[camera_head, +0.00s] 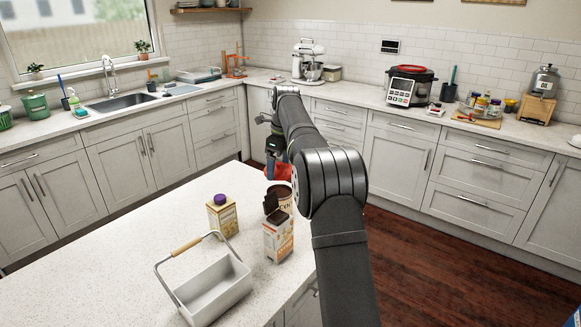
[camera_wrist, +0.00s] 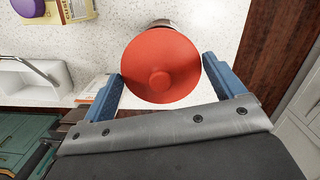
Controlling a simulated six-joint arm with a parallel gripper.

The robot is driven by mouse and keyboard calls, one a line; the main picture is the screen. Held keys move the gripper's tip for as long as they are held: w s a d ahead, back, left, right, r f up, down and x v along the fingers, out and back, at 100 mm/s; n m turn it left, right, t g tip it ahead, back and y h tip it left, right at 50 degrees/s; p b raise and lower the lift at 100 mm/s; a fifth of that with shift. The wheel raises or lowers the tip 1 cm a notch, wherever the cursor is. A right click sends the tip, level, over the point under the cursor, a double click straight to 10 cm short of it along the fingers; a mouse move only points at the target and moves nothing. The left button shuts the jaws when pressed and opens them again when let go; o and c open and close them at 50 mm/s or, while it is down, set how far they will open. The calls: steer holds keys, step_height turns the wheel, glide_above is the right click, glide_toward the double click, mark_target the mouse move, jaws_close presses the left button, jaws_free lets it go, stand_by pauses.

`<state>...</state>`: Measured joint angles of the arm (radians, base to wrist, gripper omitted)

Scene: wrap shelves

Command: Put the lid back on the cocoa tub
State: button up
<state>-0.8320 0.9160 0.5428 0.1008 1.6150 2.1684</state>
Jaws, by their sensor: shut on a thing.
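The red lid (camera_head: 283,172) is gripped between the blue fingers of my gripper (camera_wrist: 162,80). In the wrist view the lid (camera_wrist: 160,58) shows as a red disc with a round knob at its centre. The brown cocoa tub (camera_head: 285,203) stands near the island's far right corner, partly hidden by a carton and my arm. In the head view the lid appears just above and behind the tub's open rim. In the wrist view the lid covers most of what lies beneath it. I cannot tell whether lid and tub touch.
A carton with a brown top (camera_head: 277,240) stands close in front of the tub. A yellow carton with a purple cap (camera_head: 222,215) is to the left. A white basket with a wooden handle (camera_head: 215,290) sits nearer. The island's left side (camera_head: 110,240) is clear.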

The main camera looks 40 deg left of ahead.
mark_target(278, 191)
steer(key=shift+f, duration=3.05)
steer(key=shift+f, duration=0.15)
steer(key=o, duration=0.7)
steer(key=shift+o, duration=0.2)
steer(key=shift+r, duration=3.5)
jaws_close()
